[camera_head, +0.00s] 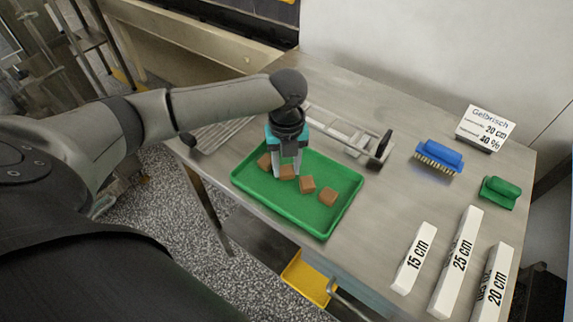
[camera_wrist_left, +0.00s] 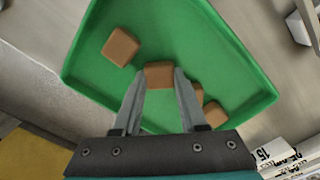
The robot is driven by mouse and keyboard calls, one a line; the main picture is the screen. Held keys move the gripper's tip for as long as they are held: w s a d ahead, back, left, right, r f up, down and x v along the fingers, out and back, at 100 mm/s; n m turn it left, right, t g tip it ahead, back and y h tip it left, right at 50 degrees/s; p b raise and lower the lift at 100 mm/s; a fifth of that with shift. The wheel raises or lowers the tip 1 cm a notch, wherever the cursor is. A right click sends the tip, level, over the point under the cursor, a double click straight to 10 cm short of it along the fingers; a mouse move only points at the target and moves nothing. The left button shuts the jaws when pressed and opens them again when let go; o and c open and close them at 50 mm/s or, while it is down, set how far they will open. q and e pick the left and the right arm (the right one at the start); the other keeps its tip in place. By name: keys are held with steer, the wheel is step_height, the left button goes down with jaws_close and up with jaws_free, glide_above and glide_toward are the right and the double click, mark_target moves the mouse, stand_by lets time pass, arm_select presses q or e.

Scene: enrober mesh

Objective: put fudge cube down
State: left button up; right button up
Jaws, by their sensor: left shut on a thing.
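A green tray (camera_head: 252,193) lies on the steel table with several brown fudge cubes in it. My left gripper (camera_head: 287,174) points down over the far left part of the tray, shut on a fudge cube (camera_head: 287,172). The held cube also shows between the fingertips in the left wrist view (camera_wrist_left: 159,75). I cannot tell whether it touches the tray floor. Another cube (camera_head: 264,161) is just left of the gripper. Two more cubes, a middle one (camera_head: 307,184) and a right one (camera_head: 328,197), lie to the right. My right gripper is not in view.
A metal frame with a dark handle (camera_head: 380,150) lies behind the tray. White blocks labelled 15 cm (camera_head: 414,259), 25 cm (camera_head: 456,262) and 20 cm (camera_head: 492,287) stand at the front right. A sign (camera_head: 486,127) stands behind.

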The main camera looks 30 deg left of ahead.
mark_target(287, 170)
arm_select(q)
steer(key=shift+f, duration=0.15)
steer(key=o, duration=1)
step_height(287, 170, up, 12)
steer(key=shift+r+p, duration=0.2)
steer(key=shift+p, duration=0.9)
